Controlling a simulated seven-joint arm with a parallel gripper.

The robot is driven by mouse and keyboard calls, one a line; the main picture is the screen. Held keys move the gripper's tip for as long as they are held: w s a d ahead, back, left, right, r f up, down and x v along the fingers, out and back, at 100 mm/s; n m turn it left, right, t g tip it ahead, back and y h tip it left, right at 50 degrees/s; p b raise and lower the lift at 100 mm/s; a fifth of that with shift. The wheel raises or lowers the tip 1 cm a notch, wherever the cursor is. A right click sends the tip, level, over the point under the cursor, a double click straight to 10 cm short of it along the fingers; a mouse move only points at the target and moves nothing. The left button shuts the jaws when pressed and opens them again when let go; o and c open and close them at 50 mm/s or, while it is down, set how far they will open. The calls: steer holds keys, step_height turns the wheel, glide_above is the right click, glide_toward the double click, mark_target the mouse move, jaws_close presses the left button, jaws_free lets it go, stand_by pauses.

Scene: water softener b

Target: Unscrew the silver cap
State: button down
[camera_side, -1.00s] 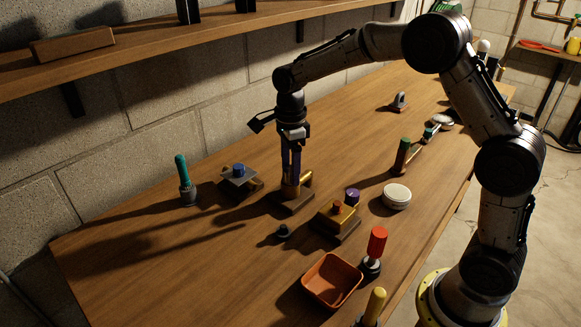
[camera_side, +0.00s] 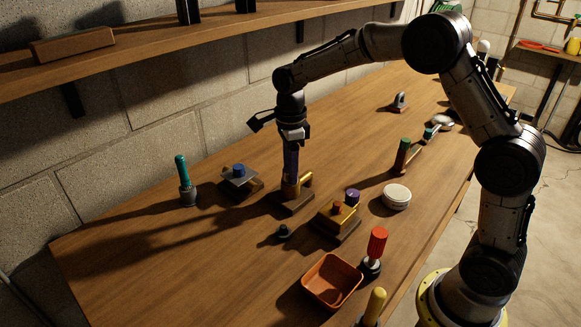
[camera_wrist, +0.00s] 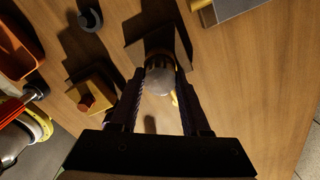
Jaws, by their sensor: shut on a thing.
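The silver cap (camera_wrist: 159,82) is round and greyish in the wrist view, on a fitting with a brown base (camera_wrist: 155,48). In the side view this base (camera_side: 297,205) lies on the bench, with a gold pipe (camera_side: 306,179) beside the fitting. My gripper (camera_side: 290,179) points straight down at the top of the fitting. In the wrist view my gripper (camera_wrist: 161,76) has one finger on each side of the cap and is shut on it. The fingers hide most of the cap in the side view.
A gold block with a red knob (camera_side: 337,207) stands close by on the right. A small dark part (camera_side: 284,231) lies in front. An orange bin (camera_side: 332,281) and a red-handled tool (camera_side: 376,243) stand nearer the front edge. A blue-knobbed fixture (camera_side: 239,171) is to the left.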

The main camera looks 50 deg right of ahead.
steer(key=n, duration=0.9)
steer(key=shift+n, duration=0.3)
steer(key=shift+r, duration=3)
steer(key=shift+r, duration=0.1)
step_height(320, 180, up, 5)
steer(key=shift+f, duration=0.15)
